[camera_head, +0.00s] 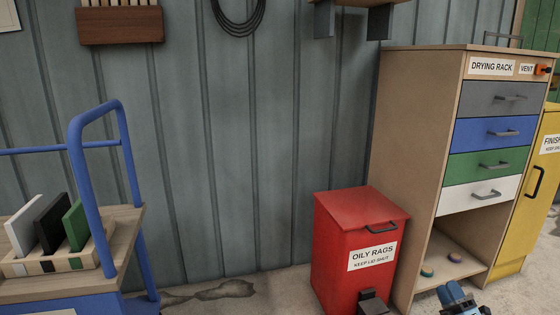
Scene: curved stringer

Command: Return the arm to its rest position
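Only the tip of my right gripper (460,297) shows, blue and dark, at the bottom edge of the head view, right of centre. It appears in front of the drying rack's open lower shelf. The frame cuts off the rest of it, so I cannot tell whether its fingers are open or shut. No held thing can be made out. My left gripper and arm are not in view.
A red oily rags bin (333,250) stands left of the drying rack cabinet (405,150), whose drawers look shut. A yellow cabinet (522,215) is at right, a blue-railed cart (122,235) at left. Floor between cart and bin looks clear.

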